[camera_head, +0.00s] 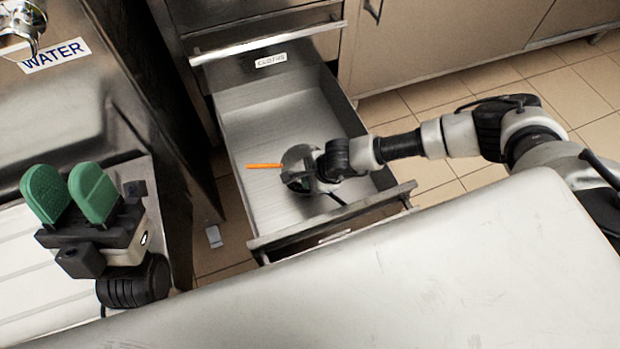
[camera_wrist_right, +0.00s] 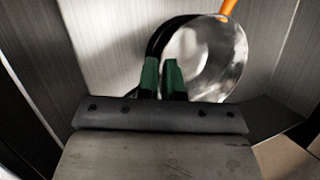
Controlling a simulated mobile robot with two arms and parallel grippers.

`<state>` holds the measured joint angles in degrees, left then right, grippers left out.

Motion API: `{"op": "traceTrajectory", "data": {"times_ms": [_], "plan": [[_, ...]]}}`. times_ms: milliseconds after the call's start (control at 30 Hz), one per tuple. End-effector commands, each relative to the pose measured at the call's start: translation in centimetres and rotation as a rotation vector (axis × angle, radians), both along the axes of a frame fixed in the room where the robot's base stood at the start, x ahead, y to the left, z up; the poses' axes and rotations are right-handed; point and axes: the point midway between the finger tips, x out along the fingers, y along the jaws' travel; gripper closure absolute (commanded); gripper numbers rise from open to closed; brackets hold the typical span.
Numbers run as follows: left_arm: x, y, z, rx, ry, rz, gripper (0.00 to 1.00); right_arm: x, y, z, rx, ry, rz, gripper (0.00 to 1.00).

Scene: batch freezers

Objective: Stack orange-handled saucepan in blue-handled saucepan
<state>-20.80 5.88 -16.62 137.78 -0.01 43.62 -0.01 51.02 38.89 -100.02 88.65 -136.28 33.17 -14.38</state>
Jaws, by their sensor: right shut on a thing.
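The orange-handled saucepan (camera_head: 293,157) is inside the open drawer, with its orange handle (camera_head: 265,165) pointing left. In the right wrist view the shiny saucepan (camera_wrist_right: 212,60) is tilted, its handle (camera_wrist_right: 228,6) at the top. My right gripper (camera_head: 312,172) reaches into the drawer and is shut on the saucepan's near rim; its green fingers (camera_wrist_right: 162,78) show at that rim. A dark curved shape lies behind the pan; I cannot tell whether it is shadow or another pan. No blue handle is visible. My left gripper (camera_head: 69,190) is open and empty at the left.
The pulled-out drawer (camera_head: 232,205) has metal walls close around my right gripper. A pale worktop (camera_head: 430,270) fills the front. A sink unit labelled WATER (camera_head: 54,55) stands at the left. Tiled floor (camera_head: 430,95) shows beyond the drawer.

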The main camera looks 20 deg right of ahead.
Motion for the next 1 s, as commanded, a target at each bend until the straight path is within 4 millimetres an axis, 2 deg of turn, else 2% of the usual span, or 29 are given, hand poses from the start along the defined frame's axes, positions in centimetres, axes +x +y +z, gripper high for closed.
{"op": "traceTrajectory", "data": {"times_ms": [167, 200, 333, 367, 733, 1000], "plan": [[-0.2, 0.0, 0.0, -0.007, -0.018, -0.004, 0.6, 0.1, 0.0, 0.0, 0.002, -0.002, 0.001, 1.0], [-0.2, -0.1, -0.1, -0.007, -0.017, -0.005, 0.6, 0.0, 0.0, -0.1, 0.0, 0.0, 0.0, 0.89], [-0.2, -0.1, -0.1, -0.007, -0.016, -0.005, 0.6, 0.0, 0.0, -0.1, 0.0, 0.0, 0.0, 0.69], [-0.2, 0.0, -0.1, -0.006, -0.015, -0.005, 0.6, 0.0, 0.0, -0.1, 0.0, 0.0, 0.0, 0.68], [0.1, 0.0, 0.2, -0.002, 0.003, 0.002, 0.6, 0.0, 0.0, 0.2, 0.0, 0.0, 0.0, 0.68], [3.4, -0.5, -0.8, 0.081, 0.266, 0.017, 0.6, -0.2, -0.3, 2.1, 0.0, 0.0, -0.001, 0.68]]}}
